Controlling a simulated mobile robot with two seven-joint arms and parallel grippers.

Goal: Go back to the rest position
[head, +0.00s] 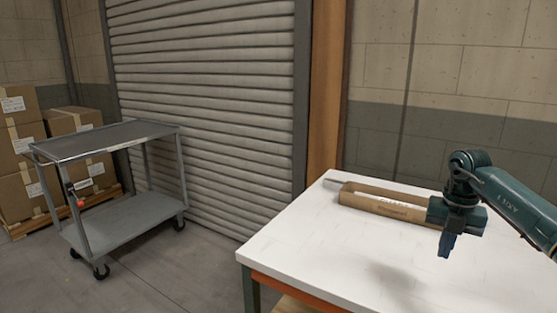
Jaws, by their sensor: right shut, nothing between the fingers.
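My right gripper (447,245) comes in from the right and hangs pointing down above the white table (300,240). It is shut and empty, with bare tabletop under it. My left gripper is out of view. No colorant rack shows.
A grey two-shelf cart (115,140) on casters stands at the left, with both shelves bare. Cardboard boxes (25,150) are stacked on a pallet behind it. A closed roller shutter (205,100) is at the back. The floor between cart and table is clear.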

